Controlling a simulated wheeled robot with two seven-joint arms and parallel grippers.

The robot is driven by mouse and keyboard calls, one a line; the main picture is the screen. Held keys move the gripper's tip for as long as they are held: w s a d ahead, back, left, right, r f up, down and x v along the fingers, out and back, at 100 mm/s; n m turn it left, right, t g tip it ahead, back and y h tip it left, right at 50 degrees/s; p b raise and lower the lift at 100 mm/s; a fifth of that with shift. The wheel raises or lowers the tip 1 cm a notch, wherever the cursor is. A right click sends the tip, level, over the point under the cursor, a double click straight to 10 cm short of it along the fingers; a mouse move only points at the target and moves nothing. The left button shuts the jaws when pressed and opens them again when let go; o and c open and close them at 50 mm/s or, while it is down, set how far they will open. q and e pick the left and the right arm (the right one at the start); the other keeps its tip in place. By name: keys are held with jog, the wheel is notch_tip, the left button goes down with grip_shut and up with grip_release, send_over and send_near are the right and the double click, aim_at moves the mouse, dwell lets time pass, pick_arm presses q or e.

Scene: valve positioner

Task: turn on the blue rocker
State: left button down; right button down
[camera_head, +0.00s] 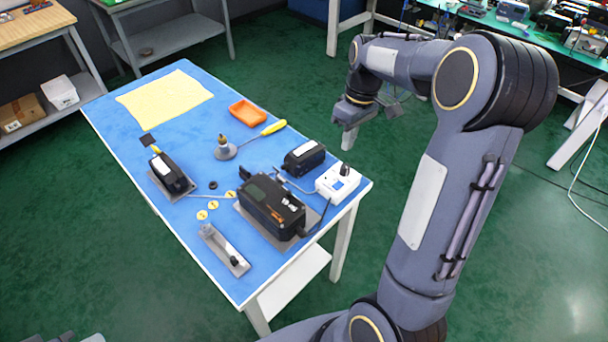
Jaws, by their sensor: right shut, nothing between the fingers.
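My right gripper (349,124) is shut and empty. It hangs beyond the table's right edge in the picture, above and behind the socket box, apart from it.
A smaller black box (304,157), a black device (171,174), a grey bracket (224,251), a screwdriver (273,128), an orange tray (248,113) and a yellow cloth (166,98) lie on the table. Several yellow discs lie near its middle. Green floor is free around it.

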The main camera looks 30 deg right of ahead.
aim_at(335, 187)
jog(key=shift+w+a+f, duration=0.15)
jog(key=shift+w, duration=0.35)
jog(key=f, duration=0.4)
jog(key=a+f+p, duration=0.1)
jog(key=f, duration=0.8)
jog(key=shift+s+a+f+p, duration=0.35)
jog(key=shift+f, duration=0.1)
jog(key=shift+a+f+h+b, duration=0.15)
jog(key=shift+f+h+b, duration=0.05)
jog(key=shift+h+b, duration=0.1)
jog(key=shift+s, duration=0.1)
